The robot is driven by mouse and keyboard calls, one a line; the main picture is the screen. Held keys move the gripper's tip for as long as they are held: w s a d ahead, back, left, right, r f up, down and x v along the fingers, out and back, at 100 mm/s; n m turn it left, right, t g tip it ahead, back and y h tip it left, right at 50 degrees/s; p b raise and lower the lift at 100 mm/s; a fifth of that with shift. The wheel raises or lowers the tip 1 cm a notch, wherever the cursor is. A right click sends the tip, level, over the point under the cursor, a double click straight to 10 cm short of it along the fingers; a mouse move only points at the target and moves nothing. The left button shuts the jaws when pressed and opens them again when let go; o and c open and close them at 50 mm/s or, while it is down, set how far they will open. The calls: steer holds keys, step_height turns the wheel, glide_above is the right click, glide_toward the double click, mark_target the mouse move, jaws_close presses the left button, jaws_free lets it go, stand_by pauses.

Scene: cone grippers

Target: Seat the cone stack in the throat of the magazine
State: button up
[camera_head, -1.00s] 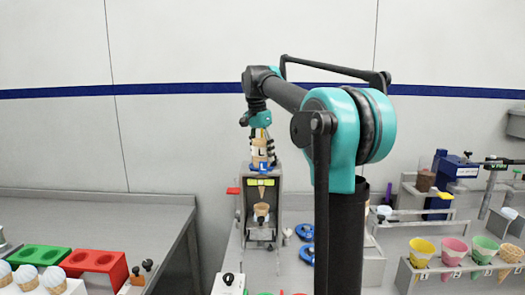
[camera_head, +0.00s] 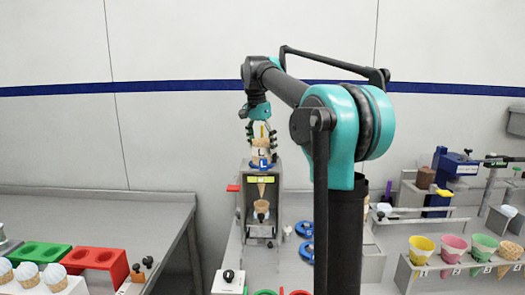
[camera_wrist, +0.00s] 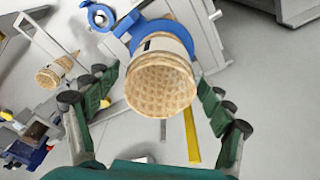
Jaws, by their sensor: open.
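The cone stack (camera_head: 261,143) is a tan waffle stack with a pale band. It stands upright in the blue ring-shaped throat (camera_head: 262,162), marked L, on top of the grey magazine (camera_head: 276,190). A cone tip shows below the throat, in the magazine's front opening. In the wrist view the stack's round waffle mouth (camera_wrist: 160,85) faces me, with the blue throat (camera_wrist: 150,28) around its lower part. My gripper (camera_head: 261,139) is open above and around the stack's top. In the wrist view its fingers (camera_wrist: 158,88) stand either side, with visible gaps. Full seating depth is hidden.
A single cone (camera_head: 262,206) sits lower in the magazine. Blue rings (camera_head: 305,229) lie to its right. A red block with holes (camera_head: 95,258) is at left. A rack of coloured cones (camera_head: 453,248) is at right.

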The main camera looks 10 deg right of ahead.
steer(key=r, duration=0.3)
steer(key=a+r, duration=0.1)
steer(key=r, duration=0.5)
steer(key=shift+s+a+r, duration=0.15)
steer(key=shift+s+r, duration=0.15)
steer(key=shift+s, duration=0.1)
steer(key=shift+r, duration=0.3)
steer(key=shift+s, duration=0.1)
